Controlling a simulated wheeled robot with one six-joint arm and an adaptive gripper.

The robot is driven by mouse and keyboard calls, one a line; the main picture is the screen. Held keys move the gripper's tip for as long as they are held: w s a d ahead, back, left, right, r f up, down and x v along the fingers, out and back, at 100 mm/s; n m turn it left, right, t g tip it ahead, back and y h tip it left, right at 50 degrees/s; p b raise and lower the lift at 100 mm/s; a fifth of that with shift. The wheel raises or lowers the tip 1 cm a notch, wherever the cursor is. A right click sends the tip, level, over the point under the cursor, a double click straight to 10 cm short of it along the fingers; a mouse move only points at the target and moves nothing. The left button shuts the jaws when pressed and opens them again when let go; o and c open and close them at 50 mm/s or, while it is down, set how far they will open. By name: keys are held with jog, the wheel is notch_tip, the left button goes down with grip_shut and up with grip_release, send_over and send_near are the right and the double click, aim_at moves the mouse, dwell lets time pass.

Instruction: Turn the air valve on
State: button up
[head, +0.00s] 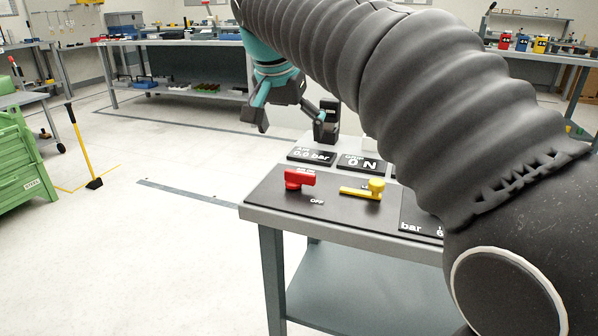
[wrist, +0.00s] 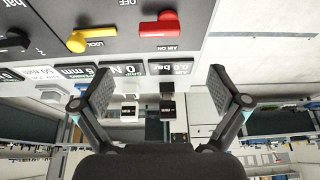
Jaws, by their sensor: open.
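The red air valve handle (head: 299,178) sits on the dark top panel of the bench, between an "AIR ON" mark and an "OFF" mark. It also shows at the top of the wrist view (wrist: 158,26), lying roughly sideways between the marks. The air display (head: 312,155) reads 0.0 bar; it shows in the wrist view too (wrist: 170,68). My gripper (head: 290,118) is above and behind the panel's far left part, apart from the handle. In the wrist view its two fingers (wrist: 162,92) are wide apart with nothing held between them.
A yellow lever (head: 366,189) marked "LOCK" stands right of the red handle. A grip force display (head: 362,163) reads 0 N. A black upright fixture (head: 327,121) stands behind the displays. My arm hides the bench's right side.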

aim_at(300, 173)
jog(key=b+x, duration=0.1)
jog(key=x, duration=1.1)
jog(key=shift+s+f, duration=0.1)
jog(key=c, duration=1.2)
